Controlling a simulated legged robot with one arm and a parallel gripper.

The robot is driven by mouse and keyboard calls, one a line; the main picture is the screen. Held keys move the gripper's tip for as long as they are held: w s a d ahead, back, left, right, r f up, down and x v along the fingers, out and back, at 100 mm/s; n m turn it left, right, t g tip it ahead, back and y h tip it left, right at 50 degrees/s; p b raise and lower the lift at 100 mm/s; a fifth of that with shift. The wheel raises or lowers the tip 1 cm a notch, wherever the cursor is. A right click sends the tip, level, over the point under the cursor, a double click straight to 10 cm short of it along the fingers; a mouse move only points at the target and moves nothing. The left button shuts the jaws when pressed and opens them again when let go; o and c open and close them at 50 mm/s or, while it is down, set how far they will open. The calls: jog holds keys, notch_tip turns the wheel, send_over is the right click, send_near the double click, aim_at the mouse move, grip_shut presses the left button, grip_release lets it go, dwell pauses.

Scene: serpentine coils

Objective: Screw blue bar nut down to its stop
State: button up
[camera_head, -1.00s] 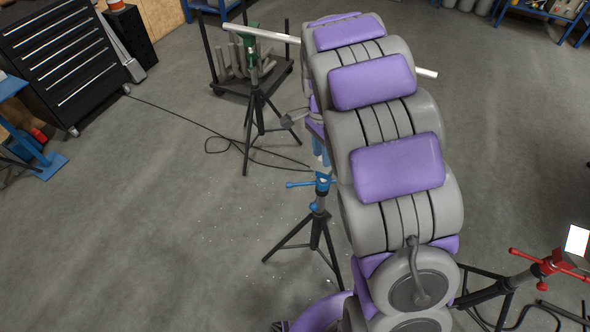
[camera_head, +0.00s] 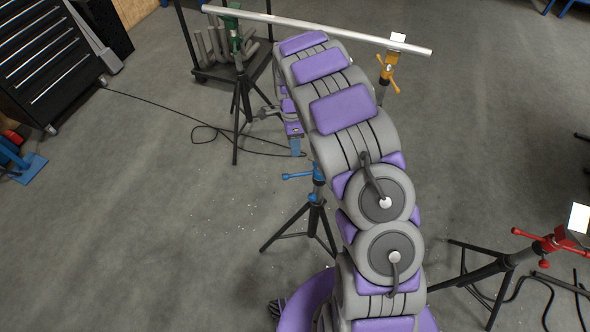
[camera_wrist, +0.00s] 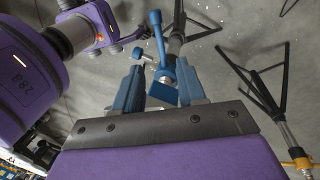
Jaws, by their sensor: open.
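The blue bar nut (camera_head: 298,176) is on a black tripod stand (camera_head: 313,215) left of my arm in the head view; its bar sticks out to the left. In the wrist view the blue bar (camera_wrist: 158,38) runs up from the nut, beyond and between my fingertips. My gripper (camera_wrist: 161,70) is open, with one blue finger on each side of the nut area. No contact between fingers and bar can be made out. In the head view my gripper (camera_head: 296,149) is small, above and slightly left of the nut, partly hidden by my arm. The thread and stop cannot be made out.
A stand with an orange handle (camera_head: 388,70) and one with a red handle (camera_head: 545,241) stand to the right. A green-topped stand (camera_head: 235,40) and a long pale pipe (camera_head: 320,28) are behind. A cable (camera_head: 160,108) lies on the floor. The left floor is open.

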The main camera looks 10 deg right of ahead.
jog(key=f, duration=0.3)
jog(key=s+f+b, duration=0.1)
jog(key=f, duration=0.3)
jog(key=s+f+b, duration=0.1)
jog(key=f, duration=0.3)
jog(key=shift+s+a+f, duration=0.15)
jog(key=shift+f, duration=0.05)
jog(key=shift+c, duration=0.4)
grip_shut()
